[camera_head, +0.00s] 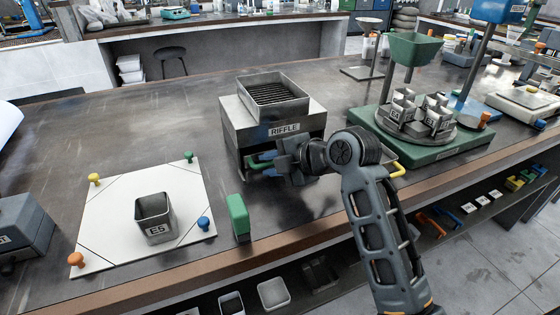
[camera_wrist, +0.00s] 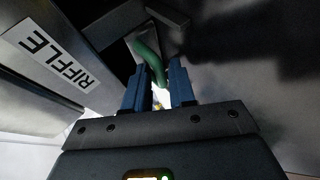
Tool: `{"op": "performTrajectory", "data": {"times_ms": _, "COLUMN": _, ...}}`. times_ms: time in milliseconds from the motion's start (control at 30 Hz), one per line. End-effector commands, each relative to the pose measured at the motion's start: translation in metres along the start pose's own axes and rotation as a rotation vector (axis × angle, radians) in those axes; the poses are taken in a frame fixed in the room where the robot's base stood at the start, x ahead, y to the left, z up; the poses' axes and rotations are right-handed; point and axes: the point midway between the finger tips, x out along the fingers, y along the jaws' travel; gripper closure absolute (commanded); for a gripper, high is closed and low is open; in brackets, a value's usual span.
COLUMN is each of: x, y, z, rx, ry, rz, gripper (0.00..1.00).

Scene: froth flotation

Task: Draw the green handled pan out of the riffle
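The riffle (camera_head: 265,130) is a grey metal box, labelled RIFFLE, with a slotted square hopper on top, at the middle of the bench. Its label also shows at the left of the wrist view (camera_wrist: 55,60). My gripper (camera_head: 270,162) is at the riffle's lower front. A bit of green (camera_head: 262,156) shows there in the head view. The pan body is mostly hidden in shadow.
A green block (camera_head: 238,216) stands on the bench left of my gripper. Further left, a white board (camera_head: 105,215) with coloured knobs bears a metal E5 bin (camera_head: 154,216). A green-based machine (camera_head: 430,150) stands right of the riffle. The bench's front edge is close.

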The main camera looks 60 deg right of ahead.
Motion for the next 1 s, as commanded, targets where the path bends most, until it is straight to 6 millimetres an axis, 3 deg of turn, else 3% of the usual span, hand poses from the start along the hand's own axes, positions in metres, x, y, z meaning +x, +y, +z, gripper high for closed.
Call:
{"op": "performTrajectory", "data": {"times_ms": 300, "x": 0.0020, "y": -0.0001, "z": -0.0003, "rx": 0.000, "ry": 0.001, "rz": 0.000, "gripper": 0.75}}
{"op": "performTrajectory", "data": {"times_ms": 567, "x": 0.0019, "y": -0.0002, "z": -0.0003, "rx": 0.000, "ry": 0.001, "rz": -0.001, "gripper": 1.00}}
{"op": "performTrajectory", "data": {"times_ms": 1000, "x": 0.0026, "y": -0.0003, "z": -0.0008, "rx": 0.001, "ry": 0.001, "rz": -0.002, "gripper": 1.00}}
